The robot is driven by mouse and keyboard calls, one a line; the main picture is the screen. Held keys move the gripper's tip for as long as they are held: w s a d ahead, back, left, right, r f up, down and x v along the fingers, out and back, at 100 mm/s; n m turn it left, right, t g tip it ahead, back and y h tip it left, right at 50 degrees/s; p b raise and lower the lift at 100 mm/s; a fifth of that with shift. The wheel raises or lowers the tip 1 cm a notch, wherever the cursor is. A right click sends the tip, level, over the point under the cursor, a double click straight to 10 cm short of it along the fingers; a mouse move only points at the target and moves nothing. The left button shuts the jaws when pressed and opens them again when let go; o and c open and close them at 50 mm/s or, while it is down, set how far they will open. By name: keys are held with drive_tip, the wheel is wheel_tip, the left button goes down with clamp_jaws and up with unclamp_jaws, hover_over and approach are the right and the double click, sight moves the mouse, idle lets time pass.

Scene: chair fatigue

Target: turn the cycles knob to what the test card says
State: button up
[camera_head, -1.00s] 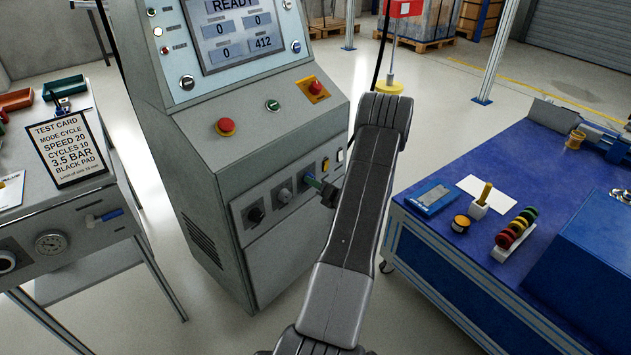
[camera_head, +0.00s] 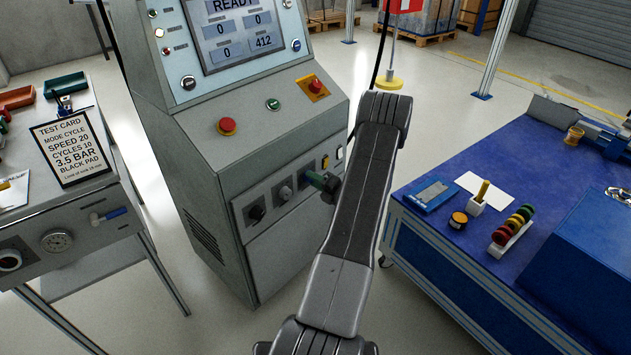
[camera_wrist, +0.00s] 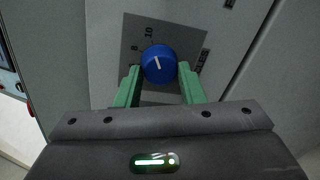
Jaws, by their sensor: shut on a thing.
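The test card (camera_head: 72,148) stands on the left bench and reads mode cycle, speed 20, cycles 10, 3.5 bar, black pad. The blue knob (camera_wrist: 159,64) sits on a dark plate in the wrist view, its white pointer line aimed up and slightly left. A "10" mark shows above it to the left; the exact setting is hard to tell. My gripper (camera_wrist: 159,70) has its green fingers on both sides of the knob, shut on it. In the head view my gripper (camera_head: 324,185) is at the right end of the knob row, partly hiding it.
The machine's grey cabinet (camera_head: 215,155) carries a READY screen (camera_head: 235,35), a red button (camera_head: 227,126) and a stop button (camera_head: 316,86). Two dark knobs are left of my gripper. A blue-topped bench (camera_head: 440,215) with small items stands right. Floor between is clear.

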drive_tip(key=o, duration=1)
drive_tip(key=shift+d, duration=0.1)
drive_tip(key=v, duration=1.3)
drive_tip(key=shift+s+d+p, duration=0.25)
drive_tip(key=shift+s+p, duration=0.05)
drive_tip(key=x, duration=1.4)
drive_tip(key=shift+b, duration=0.3)
drive_tip(key=shift+s+d, duration=0.1)
